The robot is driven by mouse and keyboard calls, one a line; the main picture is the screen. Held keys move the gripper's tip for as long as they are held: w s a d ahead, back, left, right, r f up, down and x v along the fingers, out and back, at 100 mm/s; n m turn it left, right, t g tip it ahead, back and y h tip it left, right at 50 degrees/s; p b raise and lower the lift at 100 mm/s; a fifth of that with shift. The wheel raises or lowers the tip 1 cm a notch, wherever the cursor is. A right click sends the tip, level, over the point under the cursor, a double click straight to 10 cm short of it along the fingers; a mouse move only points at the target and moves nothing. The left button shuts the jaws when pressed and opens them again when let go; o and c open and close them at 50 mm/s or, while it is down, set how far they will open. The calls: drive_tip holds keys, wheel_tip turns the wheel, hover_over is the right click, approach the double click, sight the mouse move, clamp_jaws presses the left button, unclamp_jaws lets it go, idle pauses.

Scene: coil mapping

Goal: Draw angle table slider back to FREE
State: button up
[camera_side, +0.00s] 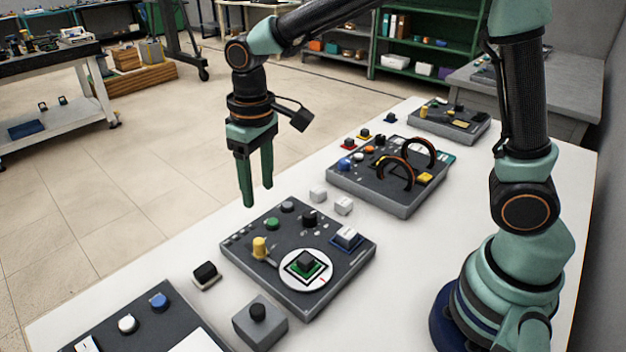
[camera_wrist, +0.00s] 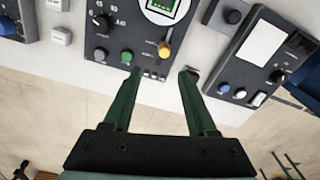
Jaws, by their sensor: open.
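The angle table (camera_side: 290,279) is a white round disc with a dark cube on a green square, set in a dark panel (camera_side: 325,290). The panel also shows in the wrist view (camera_wrist: 145,12), where the disc is cut by the top edge. A yellow knob (camera_side: 260,246) stands beside the disc and shows in the wrist view (camera_wrist: 165,49). I cannot tell if it is the slider, and FREE is not readable. My gripper (camera_side: 257,194) is open and empty, pointing down above the panel's far-left edge. In the wrist view its fingertips (camera_wrist: 160,74) straddle the panel's front strip.
The panel also has a green knob (camera_side: 272,224), a black knob (camera_side: 309,218) and a blue-framed white block (camera_side: 348,237). A grey box with a black knob (camera_side: 260,322) and a small black-topped block (camera_side: 206,275) stand close by. A panel with coils (camera_side: 390,195) lies behind.

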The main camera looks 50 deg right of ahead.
sight(259, 241)
drive_tip(key=f, duration=0.9)
drive_tip(key=a+f, duration=0.1)
drive_tip(key=f, duration=0.3)
drive_tip(key=shift+w+f, duration=0.2)
clamp_jaws()
idle(1.1)
